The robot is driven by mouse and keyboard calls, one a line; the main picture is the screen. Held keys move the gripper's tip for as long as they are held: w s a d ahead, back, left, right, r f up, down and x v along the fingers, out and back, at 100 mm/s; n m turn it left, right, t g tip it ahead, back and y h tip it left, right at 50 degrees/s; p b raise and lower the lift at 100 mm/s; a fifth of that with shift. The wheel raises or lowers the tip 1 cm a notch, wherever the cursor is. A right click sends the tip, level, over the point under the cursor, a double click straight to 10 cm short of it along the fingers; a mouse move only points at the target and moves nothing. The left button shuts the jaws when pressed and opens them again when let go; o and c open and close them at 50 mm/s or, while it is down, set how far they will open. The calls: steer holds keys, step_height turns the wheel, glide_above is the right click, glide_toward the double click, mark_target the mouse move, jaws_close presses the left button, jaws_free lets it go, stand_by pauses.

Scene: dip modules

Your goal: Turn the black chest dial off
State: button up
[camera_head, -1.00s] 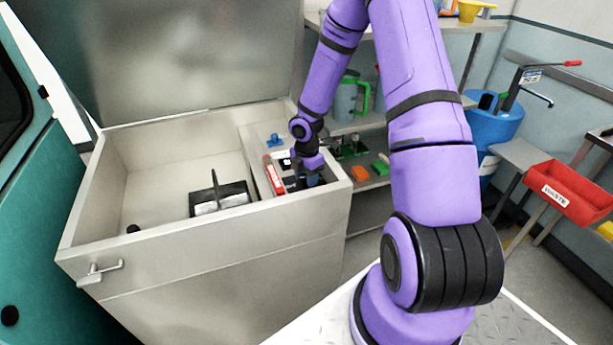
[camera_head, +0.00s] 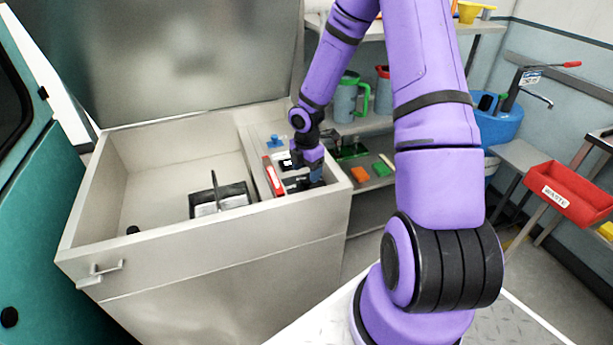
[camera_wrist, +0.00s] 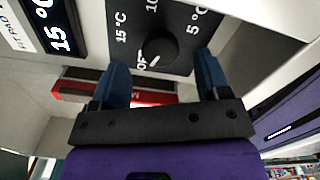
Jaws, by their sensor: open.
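The black chest dial (camera_wrist: 161,47) is a round knob on a dark plate (camera_wrist: 185,20) marked 15 °C, 10, 5 °C and a partly hidden "OF" label. Its white pointer line lies toward the "OF" label, at the lower left in the wrist view. My gripper (camera_wrist: 163,75) is open, with one blue finger on each side below the dial, apart from it. In the head view my gripper (camera_head: 312,172) is inside the right compartment of the steel chest (camera_head: 200,235) and hides the dial.
A display reading 15 °C (camera_wrist: 55,30) is beside the dial plate. A red-and-white object (camera_head: 273,176) lies left of my gripper. The chest's lid (camera_head: 190,60) stands open. A black divided holder (camera_head: 220,197) sits in the large compartment.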

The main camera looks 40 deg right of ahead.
step_height(320, 180, up, 8)
steer(key=shift+f, duration=0.2)
steer(key=shift+r, duration=0.1)
stand_by(0.5)
step_height(320, 180, up, 12)
steer(key=f+m+h, duration=0.1)
steer(key=m+h, duration=0.1)
steer(key=m, duration=0.3)
glide_above(307, 178)
steer(key=s+a, duration=0.3)
steer(key=s, duration=0.1)
steer(key=s+a+r+m+t, duration=0.2)
steer(key=s+a+r+m, duration=0.3)
steer(key=r, duration=0.6)
steer(key=s+a+r+m+t+y, duration=0.1)
steer(key=s+r+m, duration=0.3)
steer(key=s, duration=0.4)
steer(key=s+a+r+m+t+y, duration=0.1)
steer(key=s+a+r+m, duration=0.3)
steer(key=s, duration=0.5)
steer(key=shift+s+a+r+m+t, duration=0.15)
steer(key=shift+s+a+m+t, duration=0.1)
steer(key=shift+m+t, duration=0.4)
